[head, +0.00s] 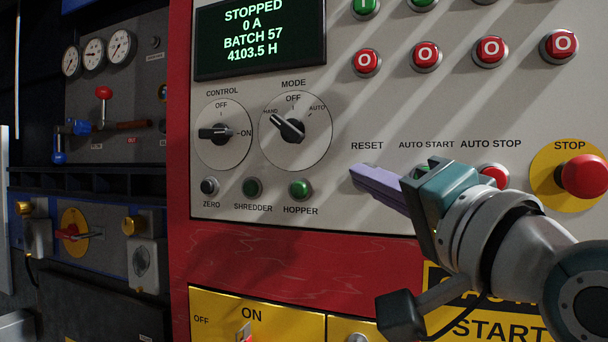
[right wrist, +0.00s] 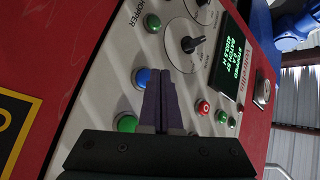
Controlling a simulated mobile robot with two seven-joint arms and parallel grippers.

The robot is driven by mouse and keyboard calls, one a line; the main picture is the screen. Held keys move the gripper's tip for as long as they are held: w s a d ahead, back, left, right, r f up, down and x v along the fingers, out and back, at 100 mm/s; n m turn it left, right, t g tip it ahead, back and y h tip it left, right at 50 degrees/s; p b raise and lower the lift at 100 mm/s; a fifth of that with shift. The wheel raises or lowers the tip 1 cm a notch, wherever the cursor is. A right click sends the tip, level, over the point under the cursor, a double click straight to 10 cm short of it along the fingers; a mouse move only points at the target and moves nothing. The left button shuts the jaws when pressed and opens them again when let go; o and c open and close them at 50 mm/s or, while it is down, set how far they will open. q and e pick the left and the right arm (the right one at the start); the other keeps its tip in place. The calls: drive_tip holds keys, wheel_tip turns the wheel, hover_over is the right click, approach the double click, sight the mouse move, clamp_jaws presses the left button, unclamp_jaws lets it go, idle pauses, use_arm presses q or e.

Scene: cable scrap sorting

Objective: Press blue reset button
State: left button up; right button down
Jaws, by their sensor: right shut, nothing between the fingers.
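The blue reset button (right wrist: 140,78) shows in the right wrist view, right beside my finger and partly covered by it. In the head view it is hidden behind the fingertips, under the RESET label (head: 367,146). My right gripper (head: 358,178) is shut and empty, its purple fingers pointing at the panel there. The shut fingers also show in the right wrist view (right wrist: 168,72). I cannot tell whether the tips touch the button or panel. My left gripper is in neither view.
The display (head: 260,38) reads STOPPED, 0 A. Near the fingers are the mode knob (head: 292,130), the green hopper button (head: 300,189) and a red auto stop button (head: 494,175). A red mushroom STOP button (head: 584,176) juts out at the right, close to my right arm.

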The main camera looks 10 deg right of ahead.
drive_tip(key=s+a+p, duration=0.1)
drive_tip(key=s, duration=0.1)
drive_tip(key=s+a+p, duration=0.1)
drive_tip(key=s+a, duration=0.1)
idle(0.4)
idle(0.5)
